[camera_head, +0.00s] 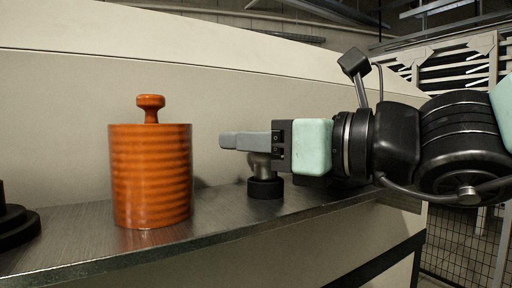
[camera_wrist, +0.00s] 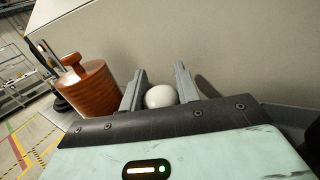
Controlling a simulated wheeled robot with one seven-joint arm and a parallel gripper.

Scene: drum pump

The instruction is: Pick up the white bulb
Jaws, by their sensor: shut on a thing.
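The white bulb (camera_wrist: 160,96) shows in the wrist view as a smooth rounded white shape between the two grey fingers of my gripper (camera_wrist: 160,72). The fingers stand on either side of it, close to the palm, and are shut on it. In the head view my gripper (camera_head: 232,140) reaches in from the right, level above the shelf, and hides most of the bulb. A greyish neck (camera_head: 261,164) shows below the fingers, above a short black round base (camera_head: 265,188) on the shelf. I cannot tell whether the bulb still touches that base.
An orange ribbed canister (camera_head: 150,175) with a knobbed lid stands left of my gripper; it also shows in the wrist view (camera_wrist: 90,90). A black stepped object (camera_head: 15,225) is at the far left. The dark metal shelf (camera_head: 225,220) runs along a beige wall behind.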

